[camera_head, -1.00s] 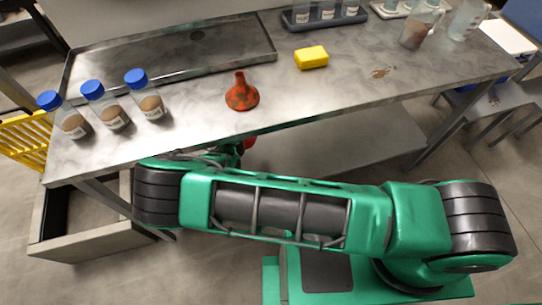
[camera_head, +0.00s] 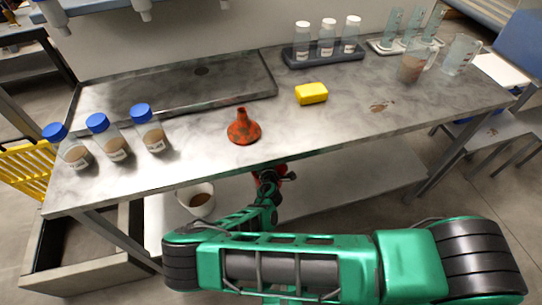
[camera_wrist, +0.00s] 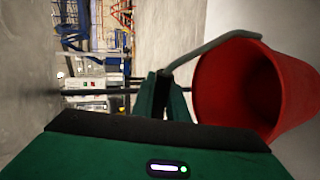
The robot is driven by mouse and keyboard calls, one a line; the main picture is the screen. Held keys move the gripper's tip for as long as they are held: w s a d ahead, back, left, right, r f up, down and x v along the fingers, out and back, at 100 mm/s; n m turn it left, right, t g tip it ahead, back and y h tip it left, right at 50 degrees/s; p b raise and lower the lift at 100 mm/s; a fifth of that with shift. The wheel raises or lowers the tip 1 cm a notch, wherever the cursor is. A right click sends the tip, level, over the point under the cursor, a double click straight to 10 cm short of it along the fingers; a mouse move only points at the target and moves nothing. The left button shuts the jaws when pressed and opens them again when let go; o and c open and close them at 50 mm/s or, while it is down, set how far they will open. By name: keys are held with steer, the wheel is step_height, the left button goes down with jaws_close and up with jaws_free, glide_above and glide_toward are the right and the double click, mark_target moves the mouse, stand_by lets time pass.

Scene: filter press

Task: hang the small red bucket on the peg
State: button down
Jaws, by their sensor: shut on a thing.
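The small red bucket (camera_wrist: 235,85) fills the right of the wrist view, its mouth partly facing the camera. Its grey handle runs left from the rim to my gripper (camera_wrist: 162,78), whose fingers are shut on it. In the head view, my gripper is beyond the front edge of the table, largely hidden by my own wrist and arm. A bit of red shows there, likely part of the bucket. I cannot make out the peg in either view.
A white bucket (camera_head: 196,197) stands on the lower shelf. Spouts (camera_head: 142,10) hang above.

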steer(key=shift+f, duration=1.8)
steer(key=c, duration=1.7)
jaws_free()
steer(key=shift+f, duration=0.1)
steer(key=shift+c, duration=0.2)
